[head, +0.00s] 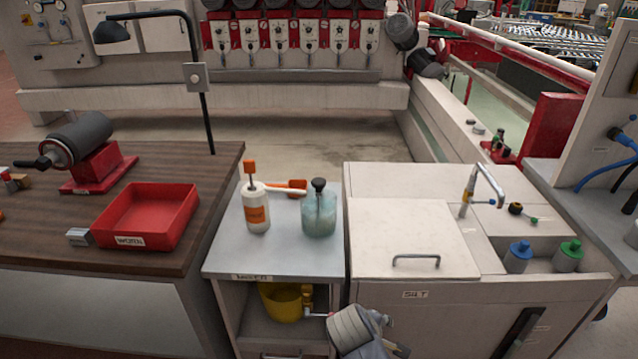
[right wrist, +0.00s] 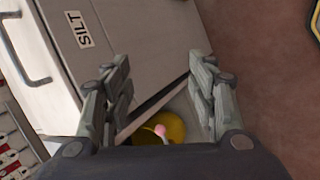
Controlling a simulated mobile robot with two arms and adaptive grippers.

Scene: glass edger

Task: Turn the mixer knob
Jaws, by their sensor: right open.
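A cabinet (head: 222,262) carries a label that seems to read MIXER. A yellow bucket (head: 285,302) stands in its open shelf, and it also shows in the right wrist view (right wrist: 174,124). A small pale pink, knob-like piece (head: 316,315) sticks out at the bucket's right side; it shows at the bucket in the right wrist view (right wrist: 160,132). I cannot tell for sure that it is the mixer knob. My right gripper (right wrist: 162,78) is open and empty, its fingers spread in front of the SILT cabinet, with the bucket lower between them. My left gripper is out of view.
The SILT cabinet (head: 375,290) with its lid handle stands right of the shelf. A white bottle (head: 257,213) and a bluish jar (head: 319,216) stand on the cabinet top. A wooden bench with a red tray (head: 150,238) is at left.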

